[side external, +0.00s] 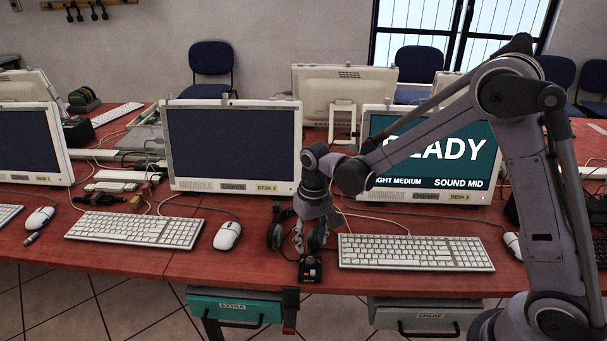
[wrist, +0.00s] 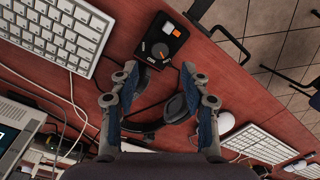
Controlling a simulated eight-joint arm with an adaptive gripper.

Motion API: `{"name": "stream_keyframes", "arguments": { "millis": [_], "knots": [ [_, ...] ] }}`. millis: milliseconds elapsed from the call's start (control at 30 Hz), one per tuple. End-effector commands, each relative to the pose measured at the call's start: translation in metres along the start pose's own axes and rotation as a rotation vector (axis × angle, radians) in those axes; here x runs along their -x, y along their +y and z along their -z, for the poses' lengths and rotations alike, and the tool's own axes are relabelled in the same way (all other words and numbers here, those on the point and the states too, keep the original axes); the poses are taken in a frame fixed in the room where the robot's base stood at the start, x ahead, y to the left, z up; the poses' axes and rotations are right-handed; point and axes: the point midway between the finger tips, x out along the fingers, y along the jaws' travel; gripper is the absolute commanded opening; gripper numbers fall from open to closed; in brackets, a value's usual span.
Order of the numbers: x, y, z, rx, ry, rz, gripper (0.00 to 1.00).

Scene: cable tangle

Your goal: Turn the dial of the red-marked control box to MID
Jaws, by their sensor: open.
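The control box (wrist: 149,43) is small and black, with an orange-red mark near one corner and a round dial (wrist: 160,51) on top. It lies near the table's front edge, and the side external view also shows the box (side external: 310,270). The dial's setting is too small to read. My gripper (wrist: 160,74) is open and empty, with its fingers apart and pointing toward the box. In the side external view my gripper (side external: 299,240) hangs just behind the box, and its fingertips are hard to make out.
A black headset (wrist: 183,106) lies beneath my gripper, beside the box. A keyboard (side external: 415,252) is right of the box; a mouse (side external: 227,236) and another keyboard (side external: 135,229) are left. The right monitor (side external: 480,170) reads "SOUND MID". Cables cross the red table (side external: 200,268).

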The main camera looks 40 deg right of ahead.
Motion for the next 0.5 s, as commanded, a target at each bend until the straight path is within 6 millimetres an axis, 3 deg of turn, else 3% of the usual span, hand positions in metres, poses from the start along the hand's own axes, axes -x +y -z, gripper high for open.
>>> {"name": "stream_keyframes", "arguments": {
  "millis": [200, 500],
  "knots": [
    [-0.037, 0.000, 0.000, 0.000, 0.001, 0.000, 0.47],
    [-0.060, 0.000, 0.000, 0.000, 0.001, 0.000, 0.47]
  ]
}}
